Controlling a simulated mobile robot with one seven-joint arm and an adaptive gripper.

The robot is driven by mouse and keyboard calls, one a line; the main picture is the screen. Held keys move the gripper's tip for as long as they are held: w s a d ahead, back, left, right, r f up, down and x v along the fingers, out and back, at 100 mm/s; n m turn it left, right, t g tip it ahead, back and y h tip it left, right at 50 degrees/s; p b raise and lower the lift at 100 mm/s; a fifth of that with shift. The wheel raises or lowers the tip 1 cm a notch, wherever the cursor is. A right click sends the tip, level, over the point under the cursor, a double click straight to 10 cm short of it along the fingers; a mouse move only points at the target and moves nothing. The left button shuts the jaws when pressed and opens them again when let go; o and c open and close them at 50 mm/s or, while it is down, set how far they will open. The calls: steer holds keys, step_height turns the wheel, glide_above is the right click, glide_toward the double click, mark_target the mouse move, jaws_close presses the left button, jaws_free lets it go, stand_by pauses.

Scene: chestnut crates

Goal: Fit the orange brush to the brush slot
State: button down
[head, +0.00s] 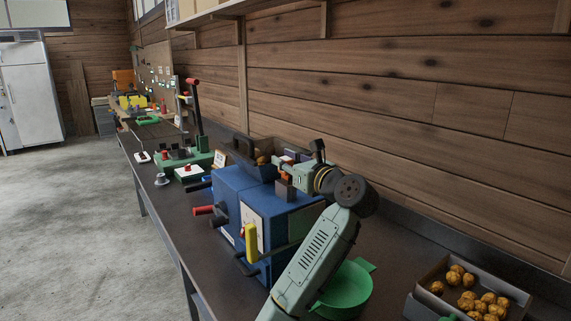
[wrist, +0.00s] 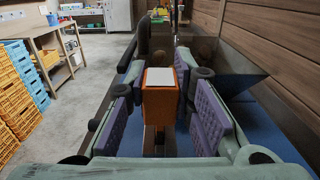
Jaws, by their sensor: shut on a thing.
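My gripper (head: 288,174) is over the top of a blue machine (head: 228,190) on the bench in the head view. In the wrist view my gripper (wrist: 161,105) has its purple pads either side of the orange brush (wrist: 160,104), an upright orange block with a pale top face, and is shut on it. In the head view the brush is small and partly covered by my gripper. I cannot make out the brush slot for certain in either view.
Red, black and yellow handles stick out from the machine's front. A green bowl-like part (head: 346,291) stands beside my arm. A crate of chestnuts (head: 429,299) is at the right. A green stand with a red-tipped lever (head: 197,112) is farther along the bench. The plank wall rises behind.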

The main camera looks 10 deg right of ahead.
steer(key=shift+r, duration=0.4)
steer(key=shift+f+b, duration=0.35)
steer(key=shift+f, duration=1.25)
stand_by(1.2)
steer(key=c, duration=1.3)
jaws_free()
steer(key=v, duration=0.7)
steer(key=shift+s, duration=0.25)
steer(key=shift+r, duration=0.1)
